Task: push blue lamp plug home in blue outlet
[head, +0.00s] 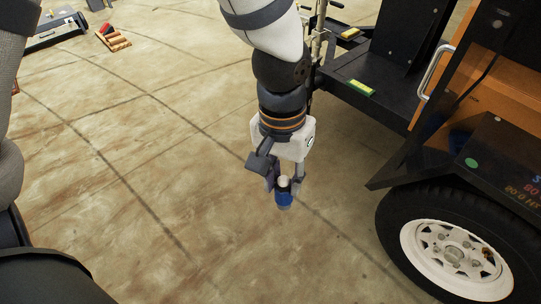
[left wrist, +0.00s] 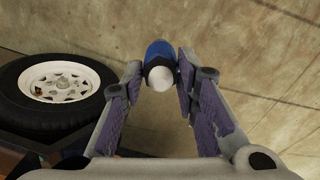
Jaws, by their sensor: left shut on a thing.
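The blue lamp plug (head: 285,199) has a blue body, a dark band and a white rounded end. My left gripper (head: 284,186) is shut on it and holds it in the air over the floor, left of the trailer wheel. In the left wrist view the plug (left wrist: 158,49) sits between the tips of both fingers, its white end facing the camera. The blue outlet cannot be made out in either view. My right gripper is not in view.
The light tower trailer stands at right, with a black tyre and white wheel (head: 452,248), a black fender (head: 500,160) and an orange panel (head: 490,95). A yellow-green block (head: 361,88) lies on its frame.

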